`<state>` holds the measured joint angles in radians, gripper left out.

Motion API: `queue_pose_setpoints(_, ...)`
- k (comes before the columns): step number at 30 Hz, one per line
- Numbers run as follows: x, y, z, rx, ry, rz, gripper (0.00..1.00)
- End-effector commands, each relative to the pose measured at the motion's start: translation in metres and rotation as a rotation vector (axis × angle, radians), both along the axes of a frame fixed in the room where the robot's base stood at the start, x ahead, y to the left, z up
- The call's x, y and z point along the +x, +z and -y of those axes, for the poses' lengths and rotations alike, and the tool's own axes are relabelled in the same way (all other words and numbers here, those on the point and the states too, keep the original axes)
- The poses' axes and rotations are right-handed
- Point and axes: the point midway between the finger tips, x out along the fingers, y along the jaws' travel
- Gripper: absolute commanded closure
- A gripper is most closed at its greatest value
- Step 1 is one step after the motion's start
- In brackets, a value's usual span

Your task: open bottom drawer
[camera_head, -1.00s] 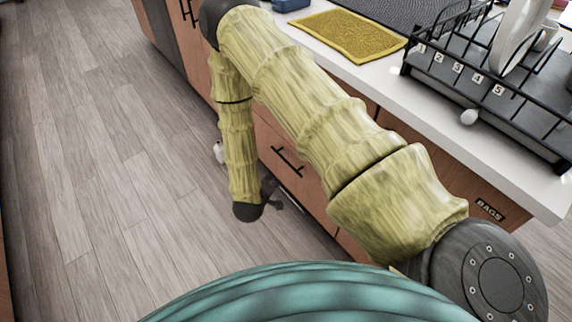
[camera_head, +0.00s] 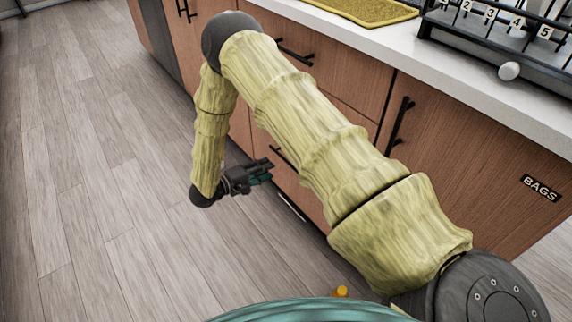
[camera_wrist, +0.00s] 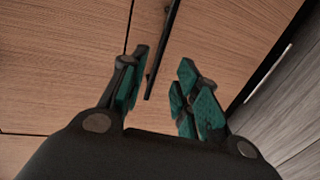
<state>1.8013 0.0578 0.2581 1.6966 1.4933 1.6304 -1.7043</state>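The bottom drawer (camera_wrist: 225,40) is a wood-grain front just above the floor and looks shut. Its dark bar handle (camera_wrist: 165,45) runs near the seam with the panel beside it in the wrist view. In the head view the drawer front (camera_head: 287,183) is partly hidden by my arm, and a piece of the handle (camera_head: 280,155) shows. My gripper (camera_wrist: 163,85) is open, with teal finger pads apart. The handle's near end appears between the fingertips in the wrist view, with no clear contact. In the head view my gripper (camera_head: 268,172) is in front of the drawer.
An upper drawer handle (camera_head: 295,52) and a vertical door handle (camera_head: 400,122) stick out from the island. Wooden floor (camera_head: 90,190) to the left is clear.

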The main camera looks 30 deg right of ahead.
Motion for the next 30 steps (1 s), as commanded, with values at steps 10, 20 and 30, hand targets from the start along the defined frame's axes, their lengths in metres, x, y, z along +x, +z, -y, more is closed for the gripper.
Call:
queue_pose_setpoints(10,0.004,-0.013,0.053,0.001,0.0,0.002,0.69)
queue_pose_setpoints(20,0.007,-0.019,0.091,0.001,0.001,0.003,0.69)
queue_pose_setpoints(30,0.007,-0.019,0.098,0.001,0.003,0.002,0.69)
